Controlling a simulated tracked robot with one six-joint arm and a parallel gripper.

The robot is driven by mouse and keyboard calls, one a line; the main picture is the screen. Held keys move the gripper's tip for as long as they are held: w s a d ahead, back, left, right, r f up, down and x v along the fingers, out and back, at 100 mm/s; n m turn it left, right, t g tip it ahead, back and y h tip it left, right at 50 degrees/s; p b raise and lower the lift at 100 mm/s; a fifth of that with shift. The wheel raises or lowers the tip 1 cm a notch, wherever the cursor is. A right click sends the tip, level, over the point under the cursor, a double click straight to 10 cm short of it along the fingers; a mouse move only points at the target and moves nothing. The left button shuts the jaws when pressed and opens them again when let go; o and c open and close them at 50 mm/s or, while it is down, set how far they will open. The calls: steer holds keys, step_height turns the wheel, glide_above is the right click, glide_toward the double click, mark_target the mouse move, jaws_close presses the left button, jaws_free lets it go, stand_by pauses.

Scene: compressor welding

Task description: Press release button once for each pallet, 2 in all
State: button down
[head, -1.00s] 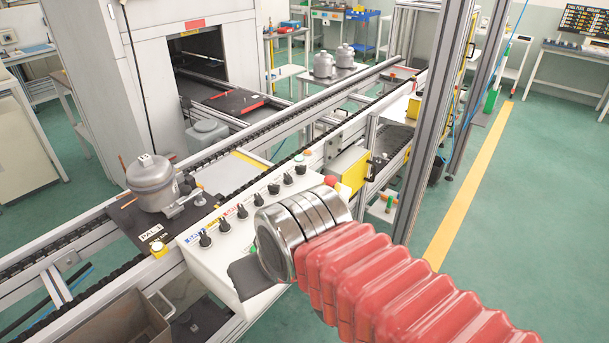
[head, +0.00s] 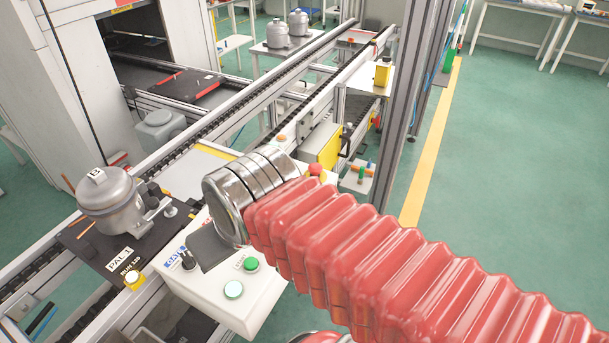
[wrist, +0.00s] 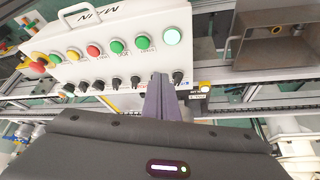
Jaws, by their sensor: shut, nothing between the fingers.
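The white control panel (head: 235,280) slopes beside the conveyor, partly covered by my arm. Its green button (head: 251,264) and pale lit button (head: 234,290) show in the head view. The wrist view shows the panel face (wrist: 110,30) inverted, with a lit white button (wrist: 172,36), a green button (wrist: 142,41) and several others in a row. My gripper (wrist: 163,82) is shut and empty, its fingers near the row of black knobs; contact cannot be told. In the head view its fingertips are hidden behind its dark body. Pallet PAL 1 (head: 85,245) carries a grey compressor (head: 112,203).
A red emergency stop (head: 315,170) stands at the panel's far end. A metal bin (wrist: 265,45) is near the panel. Another dark pallet (head: 190,84) lies at the machine opening.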

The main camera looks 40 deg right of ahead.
steer(key=shift+w, duration=0.1)
steer(key=w+d+r+n+g, duration=0.1)
steer(key=w+d+r+n, duration=0.1)
steer(key=d, duration=1.2)
steer(key=w+d+r+n+g+y, duration=0.1)
steer(key=w+d+r+n, duration=0.1)
steer(key=d, duration=1.3)
steer(key=shift+w+r, duration=0.8)
steer(key=shift+w, duration=0.4)
steer(key=shift+f+g, duration=0.1)
steer(key=shift+g, duration=0.2)
steer(key=x, duration=1.3)
steer(key=shift+s, duration=0.35)
steer(key=shift+f, duration=0.5)
